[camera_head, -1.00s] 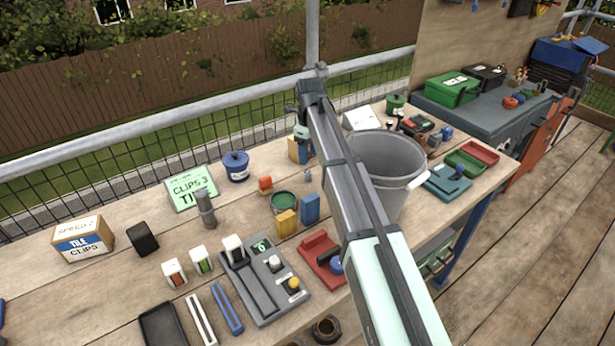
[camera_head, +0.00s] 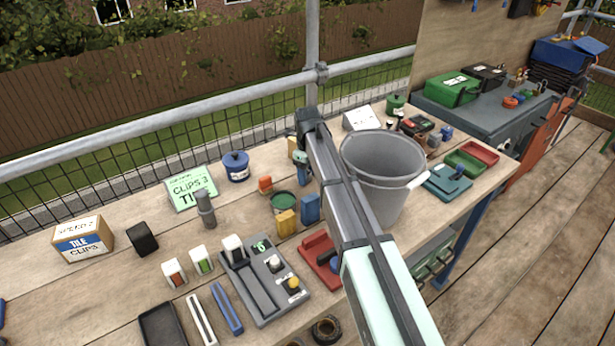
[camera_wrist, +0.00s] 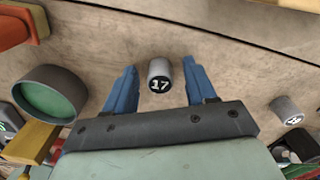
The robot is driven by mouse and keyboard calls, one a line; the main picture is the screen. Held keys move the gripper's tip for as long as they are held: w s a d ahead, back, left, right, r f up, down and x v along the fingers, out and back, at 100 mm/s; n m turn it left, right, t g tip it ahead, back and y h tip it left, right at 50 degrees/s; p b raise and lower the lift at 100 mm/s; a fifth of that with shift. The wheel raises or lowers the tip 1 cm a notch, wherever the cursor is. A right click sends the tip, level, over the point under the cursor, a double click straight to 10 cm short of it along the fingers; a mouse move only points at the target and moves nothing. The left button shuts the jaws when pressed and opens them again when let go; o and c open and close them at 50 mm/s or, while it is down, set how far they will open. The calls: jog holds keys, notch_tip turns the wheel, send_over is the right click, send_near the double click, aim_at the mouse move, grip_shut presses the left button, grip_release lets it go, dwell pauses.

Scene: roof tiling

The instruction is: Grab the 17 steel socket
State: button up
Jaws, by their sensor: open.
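The 17 steel socket (camera_wrist: 159,76) is a small grey cylinder standing on the wooden bench, with a white 17 on a black face. In the wrist view it sits in the gap between the two blue fingers of my gripper (camera_wrist: 159,68), with space on both sides. My gripper is open and holds nothing. In the head view my gripper (camera_head: 302,170) is low over the bench, left of the grey bucket, and the socket cannot be made out there.
Another grey socket (camera_wrist: 286,110) stands to the right in the wrist view; its number is unclear. A round green-topped tin (camera_wrist: 48,94) and a yellow block (camera_wrist: 30,142) are at left. The grey bucket (camera_head: 385,205) stands close to my arm. Bare bench surrounds the 17 socket.

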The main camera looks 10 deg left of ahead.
jog(key=shift+c, duration=0.3)
grip_shut()
jog(key=shift+r, duration=0.1)
